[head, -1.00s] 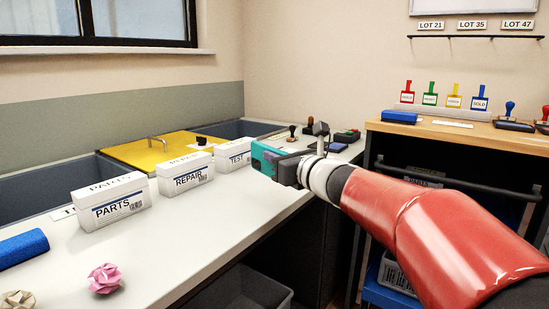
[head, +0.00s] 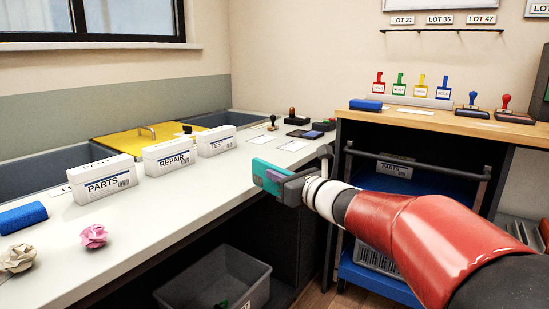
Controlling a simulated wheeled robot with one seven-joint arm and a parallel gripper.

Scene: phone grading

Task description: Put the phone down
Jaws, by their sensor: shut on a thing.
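The phone (head: 264,170) is a flat teal slab with a small purple patch on its face. My gripper (head: 279,181) is shut on it, gripping its right end. The gripper and phone are near the front edge of the white counter (head: 190,217), on its right half. The phone appears to be above the counter top, though the gap is hard to judge. My gripper's fingers partly hide the phone's right end.
White boxes labelled PARTS (head: 105,178), REPAIR (head: 169,157) and TEST (head: 216,141) stand along the counter. Crumpled pink paper (head: 94,236) lies at the front left. Stamps and pads stand at the back right. A grey bin (head: 232,277) is below. The counter's middle is clear.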

